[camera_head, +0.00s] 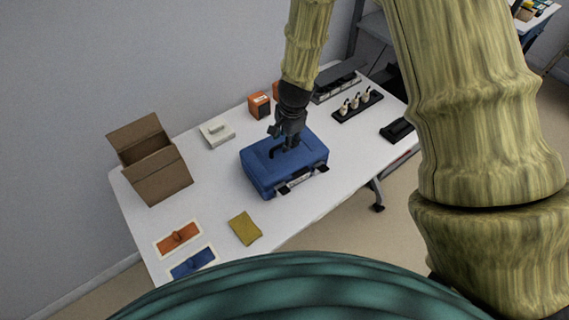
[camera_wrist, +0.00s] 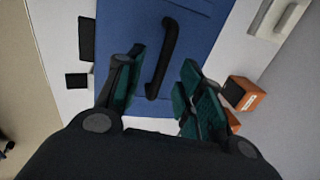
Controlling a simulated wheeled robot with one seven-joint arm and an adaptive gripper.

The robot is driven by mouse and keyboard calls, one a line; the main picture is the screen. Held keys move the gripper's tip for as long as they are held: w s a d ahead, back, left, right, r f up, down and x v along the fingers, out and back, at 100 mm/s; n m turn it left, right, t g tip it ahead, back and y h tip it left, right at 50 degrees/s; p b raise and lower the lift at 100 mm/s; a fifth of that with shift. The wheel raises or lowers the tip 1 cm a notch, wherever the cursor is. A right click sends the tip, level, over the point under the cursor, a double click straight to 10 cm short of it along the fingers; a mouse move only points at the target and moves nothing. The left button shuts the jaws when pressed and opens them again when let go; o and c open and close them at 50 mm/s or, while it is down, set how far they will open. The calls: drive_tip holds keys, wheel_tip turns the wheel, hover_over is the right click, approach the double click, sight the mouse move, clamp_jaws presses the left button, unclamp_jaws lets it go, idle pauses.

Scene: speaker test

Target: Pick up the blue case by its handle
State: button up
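The blue case (camera_head: 285,163) lies flat on the white table, with latches on its front side. Its black handle (camera_wrist: 162,57) is on the top face and shows in the wrist view between the two fingers. My gripper (camera_head: 284,138) is above the case top, close to the handle. In the wrist view my gripper (camera_wrist: 160,85) has its green-padded fingers apart, one on each side of the handle's line. I see no finger touching the handle. In the head view the gripper hides part of the handle.
On the white table (camera_head: 325,198) stand an open cardboard box (camera_head: 155,172), a white box (camera_head: 216,132), an orange box (camera_head: 259,105) and a black tray with white pieces (camera_head: 357,106). A yellow cloth (camera_head: 245,228) and orange (camera_head: 178,238) and blue (camera_head: 192,262) patches lie at the front left.

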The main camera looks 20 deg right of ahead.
drive_tip(key=shift+w+d+f+p, duration=0.15)
drive_tip(key=shift+w+f+p, duration=0.2)
drive_tip(key=shift+f, duration=0.35)
drive_tip(key=shift+w+f+p, duration=0.15)
drive_tip(key=shift+f+p, duration=0.15)
drive_tip(key=shift+f, duration=0.9)
clamp_jaws()
drive_tip(key=shift+r, duration=0.1)
